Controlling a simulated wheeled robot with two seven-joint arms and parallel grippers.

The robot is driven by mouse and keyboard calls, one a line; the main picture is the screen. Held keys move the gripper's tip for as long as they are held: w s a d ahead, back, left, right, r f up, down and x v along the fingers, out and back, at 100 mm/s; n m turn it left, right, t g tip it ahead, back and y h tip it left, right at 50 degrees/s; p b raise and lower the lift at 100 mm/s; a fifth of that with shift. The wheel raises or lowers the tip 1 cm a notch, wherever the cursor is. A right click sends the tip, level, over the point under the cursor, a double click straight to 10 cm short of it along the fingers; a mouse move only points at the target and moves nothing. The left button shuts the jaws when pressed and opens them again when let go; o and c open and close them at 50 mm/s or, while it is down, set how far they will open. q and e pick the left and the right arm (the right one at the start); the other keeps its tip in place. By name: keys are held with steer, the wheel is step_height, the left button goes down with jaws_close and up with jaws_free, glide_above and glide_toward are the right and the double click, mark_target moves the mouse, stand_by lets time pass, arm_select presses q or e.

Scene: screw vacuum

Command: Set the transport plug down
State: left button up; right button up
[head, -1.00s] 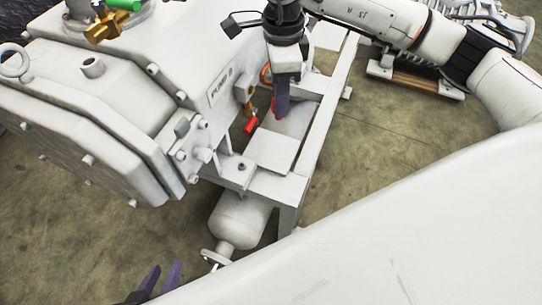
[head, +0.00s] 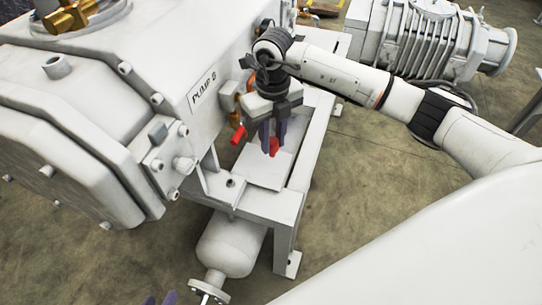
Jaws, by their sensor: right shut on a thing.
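My right gripper (head: 273,137), with purple fingers, points down over a flat light plate (head: 262,170) on the pump's frame. It is shut on the small red transport plug (head: 274,148), which shows between and below its fingers. The fingers hide part of the plug. I cannot tell whether the plug touches the plate.
The large grey pump (head: 150,90) marked "PUMP" stands close left of my right gripper. A red valve handle (head: 238,135) sticks out beside the gripper. A grey cylinder (head: 228,245) hangs under the frame. Ribbed machinery (head: 430,35) stands behind. Open floor lies to the right.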

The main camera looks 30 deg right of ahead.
mark_target(273, 155)
arm_select(q)
steer(key=shift+w+d+f+g+b, duration=0.1)
steer(key=shift+d+f+g+b, duration=0.2)
steer(key=shift+d+f+b, duration=0.25)
arm_select(e)
step_height(273, 155, down, 5)
arm_select(q)
steer(key=shift+a+r, duration=0.1)
arm_select(e)
steer(key=shift+f, duration=0.2)
steer(key=o, duration=1)
arm_select(q)
steer(key=shift+m, duration=0.3)
arm_select(e)
steer(key=shift+r, duration=0.15)
steer(key=shift+r, duration=0.3)
step_height(273, 155, up, 12)
steer(key=p, duration=0.3)
steer(key=shift+f, duration=0.2)
arm_select(q)
steer(key=shift+s+a+r+n+t, duration=0.2)
steer(key=shift+a+r+n+t, duration=0.15)
steer(key=shift+a+r, duration=0.2)
steer(key=shift+s+a+r+n+t, duration=0.25)
steer(key=shift+a+r+t, duration=0.1)
steer(key=shift+a+r, duration=0.15)
